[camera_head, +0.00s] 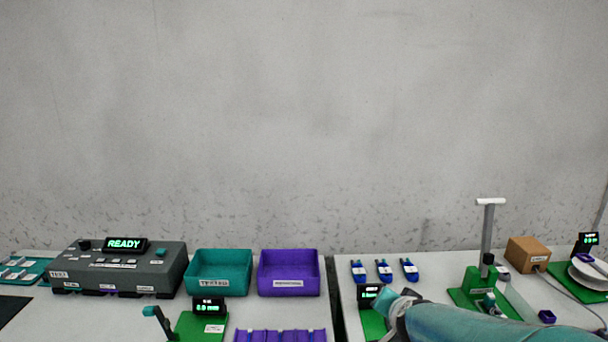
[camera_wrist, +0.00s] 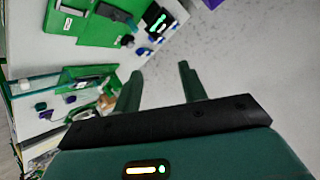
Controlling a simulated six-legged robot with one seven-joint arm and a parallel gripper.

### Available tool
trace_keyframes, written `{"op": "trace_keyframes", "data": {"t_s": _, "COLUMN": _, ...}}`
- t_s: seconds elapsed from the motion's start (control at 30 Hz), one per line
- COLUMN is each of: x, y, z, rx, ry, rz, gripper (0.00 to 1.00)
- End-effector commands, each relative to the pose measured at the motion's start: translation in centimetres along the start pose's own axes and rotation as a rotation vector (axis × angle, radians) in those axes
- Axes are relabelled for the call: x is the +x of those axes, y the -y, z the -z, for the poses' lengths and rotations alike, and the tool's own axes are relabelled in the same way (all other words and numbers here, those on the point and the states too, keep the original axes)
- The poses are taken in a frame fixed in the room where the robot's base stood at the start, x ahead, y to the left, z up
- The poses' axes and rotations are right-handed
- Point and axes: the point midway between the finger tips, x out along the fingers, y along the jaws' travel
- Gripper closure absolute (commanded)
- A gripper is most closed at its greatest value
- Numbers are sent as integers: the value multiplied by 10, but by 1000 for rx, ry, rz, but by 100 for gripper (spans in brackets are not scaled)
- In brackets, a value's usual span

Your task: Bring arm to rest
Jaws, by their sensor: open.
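My gripper (camera_wrist: 160,84) shows in the wrist view with its two green fingers spread apart and nothing between them. Beyond the fingers are the grey wall and part of a white bench with green fixtures, seen tilted. In the head view my teal arm (camera_head: 480,324) reaches in from the lower right, low over the right bench. Its visible end is near a small green fixture with a display (camera_head: 369,292) and partly covers it. I cannot make out the gripper fingers in the head view.
A grey tester reading READY (camera_head: 122,268), a teal bin (camera_head: 219,273) and a purple bin (camera_head: 289,273) stand on the left bench. Several blue connectors (camera_head: 384,270), a green press (camera_head: 486,285), a brown box (camera_head: 527,253) and a cable spool (camera_head: 590,273) are on the right bench.

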Motion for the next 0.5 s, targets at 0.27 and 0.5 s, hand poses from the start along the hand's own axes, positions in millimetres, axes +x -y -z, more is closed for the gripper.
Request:
{"op": "trace_keyframes", "data": {"t_s": 0.27, "x": -109, "y": 28, "z": -43, "rx": -298, "ry": 240, "rz": 131, "gripper": 58}}
{"op": "trace_keyframes", "data": {"t_s": 0.5, "x": -188, "y": -11, "z": -77, "rx": -525, "ry": 395, "rz": 25, "gripper": 58}}
